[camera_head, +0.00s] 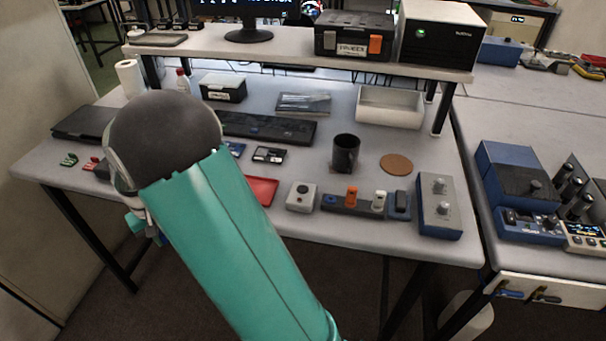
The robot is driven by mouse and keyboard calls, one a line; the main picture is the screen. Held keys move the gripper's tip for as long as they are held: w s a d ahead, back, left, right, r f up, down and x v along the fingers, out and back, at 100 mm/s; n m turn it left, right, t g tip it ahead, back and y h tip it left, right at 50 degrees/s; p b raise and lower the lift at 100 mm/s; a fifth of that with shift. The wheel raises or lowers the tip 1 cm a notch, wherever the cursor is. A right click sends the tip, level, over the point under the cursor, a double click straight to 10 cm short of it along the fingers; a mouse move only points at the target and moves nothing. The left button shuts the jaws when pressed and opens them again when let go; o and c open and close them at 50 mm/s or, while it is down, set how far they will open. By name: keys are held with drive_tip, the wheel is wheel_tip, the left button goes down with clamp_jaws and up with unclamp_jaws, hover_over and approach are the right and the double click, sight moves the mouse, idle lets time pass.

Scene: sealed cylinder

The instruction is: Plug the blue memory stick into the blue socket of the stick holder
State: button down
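The stick holder (367,210) is a long dark block near the front edge of the table, right of centre. An orange stick (351,196) and a white stick (378,200) stand upright in it. A dark grey-blue piece stands at its right end. A small blue patch, apparently the blue socket (329,200), shows at its left end. I cannot identify the blue memory stick with certainty; a small blue item (235,148) lies partly behind my arm. My gripper (143,226) is mostly hidden behind my arm at the left, far from the holder; its opening is not visible.
A grey box (301,197) and a blue-grey knobbed box (438,206) flank the holder. Behind are a black mug (345,153), a brown coaster (396,164) and a keyboard (268,128). A red tray (263,190) is partly hidden by my arm. Small green clips (68,160) lie far left.

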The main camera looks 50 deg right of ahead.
drive_tip(key=w+a+f+n, duration=0.2)
drive_tip(key=w+a+f, duration=0.2)
drive_tip(key=w+a, duration=0.1)
drive_tip(key=shift+w+a, duration=0.3)
drive_tip(key=shift+w, duration=0.6)
